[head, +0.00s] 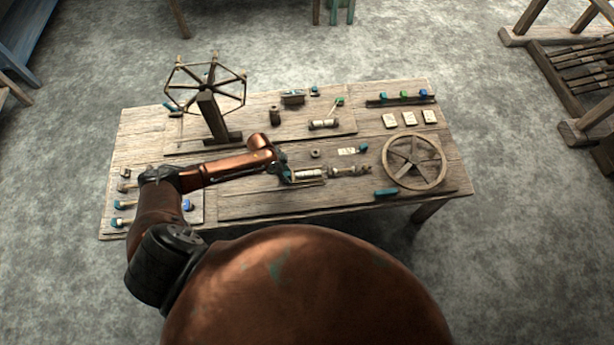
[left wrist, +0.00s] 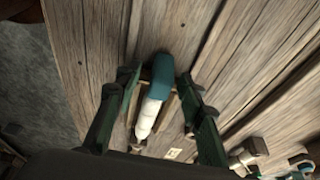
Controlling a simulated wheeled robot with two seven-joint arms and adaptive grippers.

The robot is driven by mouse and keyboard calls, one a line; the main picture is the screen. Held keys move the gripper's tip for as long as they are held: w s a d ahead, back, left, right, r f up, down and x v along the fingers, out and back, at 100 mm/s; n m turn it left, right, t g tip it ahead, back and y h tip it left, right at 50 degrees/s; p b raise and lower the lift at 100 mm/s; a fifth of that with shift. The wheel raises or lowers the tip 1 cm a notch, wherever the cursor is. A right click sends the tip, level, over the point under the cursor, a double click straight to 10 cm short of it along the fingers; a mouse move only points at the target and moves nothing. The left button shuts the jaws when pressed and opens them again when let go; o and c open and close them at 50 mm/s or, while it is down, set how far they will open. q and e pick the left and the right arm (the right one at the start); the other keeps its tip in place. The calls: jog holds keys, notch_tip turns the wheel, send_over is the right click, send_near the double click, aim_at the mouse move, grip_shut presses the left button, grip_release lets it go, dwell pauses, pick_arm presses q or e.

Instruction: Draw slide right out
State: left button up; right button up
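In the left wrist view a handle with a teal end (left wrist: 162,78) and a white body (left wrist: 147,118) lies over the wooden tabletop, with a small wooden frame behind it. It may be the right slide; I cannot tell for sure. My left gripper (left wrist: 160,76) has its two dark green fingers apart, one on each side of this handle, with narrow gaps showing. In the head view my left gripper (head: 285,172) is low over the front middle of the table and hides what is under it. My right gripper is not in view.
A white spool (head: 308,174) lies just right of my left gripper. A spoked reel (head: 206,85) rises at the back left. The wooden table (head: 250,205) has bare front boards.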

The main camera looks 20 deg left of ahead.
pick_arm(q)
jog(key=c, duration=0.9)
jog(key=shift+s+a, duration=0.3)
jog(key=shift+a, duration=0.1)
jog(key=s+a, duration=0.1)
jog(key=a, duration=0.2)
jog(key=s+a+p, duration=0.1)
jog(key=s+a, duration=0.1)
jog(key=a, duration=0.1)
jog(key=s+a, duration=0.2)
jog(key=shift+s+a+p, duration=0.25)
jog(key=shift+a+p, duration=0.05)
jog(key=shift+a, duration=0.1)
jog(key=s+a, duration=0.2)
jog(key=a, duration=0.1)
jog(key=s+a, duration=0.2)
jog(key=a, duration=0.1)
jog(key=s+a+b, duration=0.1)
jog(key=s+a, duration=0.1)
jog(key=a, duration=0.2)
jog(key=shift+s+f, duration=0.1)
jog(key=shift+s, duration=0.1)
jog(key=o, duration=1)
jog(key=shift+w, duration=0.15)
jog(key=shift+a, duration=0.1)
